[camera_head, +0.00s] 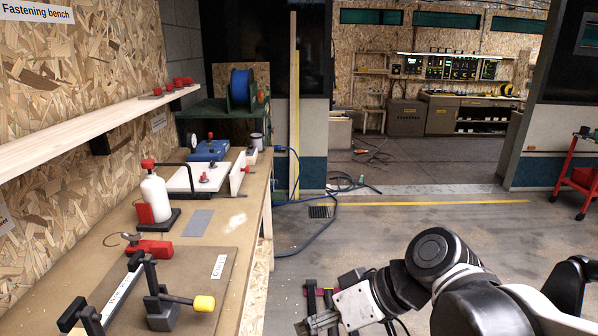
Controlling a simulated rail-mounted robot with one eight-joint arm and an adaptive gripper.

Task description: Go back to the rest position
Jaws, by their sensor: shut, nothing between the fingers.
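My arm comes in from the lower right, in black and white links. My gripper (318,322) is at the bottom centre, low over the floor and to the right of the workbench (258,215). It is shut with nothing held, and part of it is cut off by the bottom edge. It is clear of the bench and of the things on it.
A red cart (582,178) stands at right. Hoses lie on the otherwise open floor.

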